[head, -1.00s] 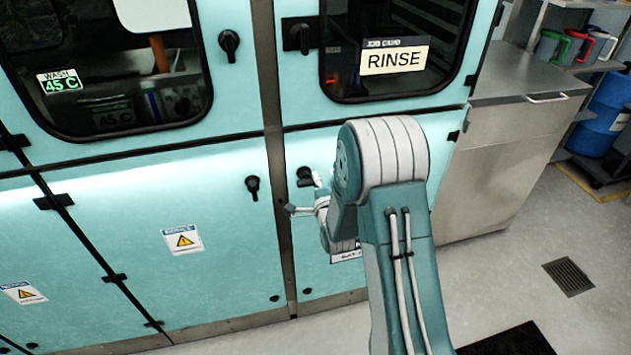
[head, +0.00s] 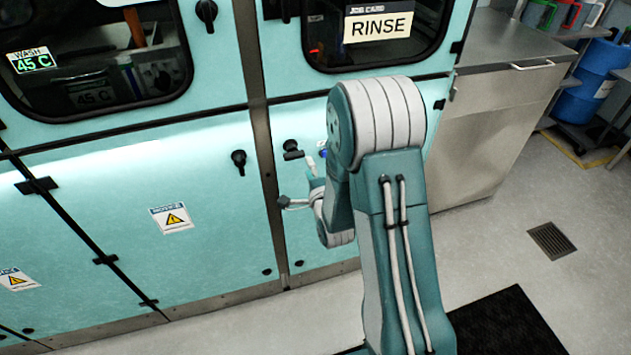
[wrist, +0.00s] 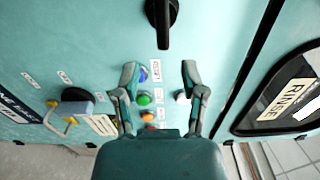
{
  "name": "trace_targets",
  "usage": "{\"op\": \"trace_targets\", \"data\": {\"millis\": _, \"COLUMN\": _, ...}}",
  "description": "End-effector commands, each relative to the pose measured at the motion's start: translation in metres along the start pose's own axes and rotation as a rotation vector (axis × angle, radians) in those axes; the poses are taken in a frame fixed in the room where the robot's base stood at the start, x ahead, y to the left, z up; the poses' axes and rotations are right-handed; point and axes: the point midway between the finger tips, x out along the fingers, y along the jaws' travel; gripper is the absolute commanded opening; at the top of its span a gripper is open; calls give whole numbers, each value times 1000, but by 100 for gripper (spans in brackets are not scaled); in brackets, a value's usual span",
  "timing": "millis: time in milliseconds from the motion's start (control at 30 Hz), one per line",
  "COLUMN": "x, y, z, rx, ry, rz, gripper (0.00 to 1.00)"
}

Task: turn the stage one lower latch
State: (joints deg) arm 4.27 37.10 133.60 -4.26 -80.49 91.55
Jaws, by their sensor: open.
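My gripper (head: 297,183) is open and empty in front of the right lower door; it also shows in the wrist view (wrist: 159,73). A black latch (head: 291,148) sits on that door, above the gripper in the head view. In the wrist view, a black latch (wrist: 162,22) lies beyond the open fingertips, apart from them, with its handle pointing toward the gripper. Another black lower latch (head: 239,160) is on the left door, its handle hanging down. No stage-one label is readable. My arm hides much of the right door.
Blue (wrist: 143,74), green (wrist: 143,98) and orange buttons lie under the gripper. The RINSE window (head: 375,35) is above the door. A steel cabinet (head: 490,145) stands at right.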

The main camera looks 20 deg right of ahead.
Motion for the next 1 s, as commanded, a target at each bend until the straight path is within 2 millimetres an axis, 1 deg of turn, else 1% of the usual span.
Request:
{"op": "trace_targets", "data": {"millis": 33, "x": -12, "y": 0, "z": 0, "rx": 0, "ry": 1, "rz": 2, "gripper": 54}}
{"op": "trace_targets", "data": {"millis": 133, "x": -31, "y": 1, "z": 0, "rx": 0, "ry": 1, "rz": 4, "gripper": 54}}
{"op": "trace_targets", "data": {"millis": 200, "x": -42, "y": 1, "z": 0, "rx": 0, "ry": 0, "rz": 3, "gripper": 54}}
{"op": "trace_targets", "data": {"millis": 333, "x": -54, "y": 1, "z": 0, "rx": 0, "ry": 0, "rz": 2, "gripper": 54}}
{"op": "trace_targets", "data": {"millis": 467, "x": -59, "y": 1, "z": 0, "rx": 0, "ry": 0, "rz": 1, "gripper": 54}}
{"op": "trace_targets", "data": {"millis": 867, "x": -59, "y": 1, "z": 0, "rx": 0, "ry": 0, "rz": 1, "gripper": 54}}
{"op": "trace_targets", "data": {"millis": 1000, "x": -56, "y": -4, "z": 0, "rx": -33, "ry": 0, "rz": 18, "gripper": 54}}
